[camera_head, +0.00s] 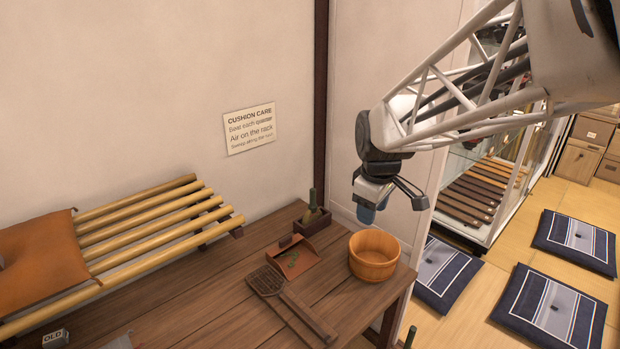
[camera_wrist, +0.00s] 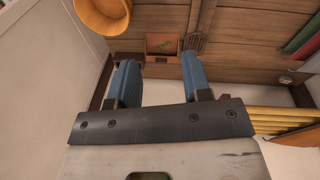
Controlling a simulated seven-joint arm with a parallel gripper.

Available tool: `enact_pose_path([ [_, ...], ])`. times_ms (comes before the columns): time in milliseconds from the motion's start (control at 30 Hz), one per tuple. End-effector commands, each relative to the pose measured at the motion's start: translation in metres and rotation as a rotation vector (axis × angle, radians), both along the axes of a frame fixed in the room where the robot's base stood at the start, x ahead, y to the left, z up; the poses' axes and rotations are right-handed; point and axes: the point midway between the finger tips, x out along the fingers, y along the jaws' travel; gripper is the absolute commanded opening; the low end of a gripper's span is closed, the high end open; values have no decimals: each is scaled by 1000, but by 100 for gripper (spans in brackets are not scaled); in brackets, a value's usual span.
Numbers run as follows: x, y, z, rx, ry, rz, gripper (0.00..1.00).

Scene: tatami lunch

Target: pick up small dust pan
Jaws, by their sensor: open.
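The small dust pan (camera_head: 306,262) is a shallow reddish-brown pan with green bits in it. It lies on the dark wooden table (camera_head: 225,283), left of the wooden tub. In the wrist view the dust pan (camera_wrist: 152,42) shows small, beyond and between my two blue fingers. My gripper (camera_head: 367,213) hangs in the air, above and to the right of the dust pan. It is open and empty, with its blue fingers (camera_wrist: 160,78) spread apart. The underside of the dust pan is hidden.
A round wooden tub (camera_head: 374,262) stands right of the pan. A small dark box (camera_head: 312,222) with a green-handled tool is behind it. A woven paddle (camera_head: 267,281) lies in front. A bamboo rack (camera_head: 150,225) with an orange cushion (camera_head: 40,262) stands left. The wall is behind.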

Motion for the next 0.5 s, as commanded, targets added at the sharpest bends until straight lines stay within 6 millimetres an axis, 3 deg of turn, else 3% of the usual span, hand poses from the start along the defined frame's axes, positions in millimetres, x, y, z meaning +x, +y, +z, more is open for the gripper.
enact_pose_path([
  [500,111,64,-55,-50,40,449,45],
])
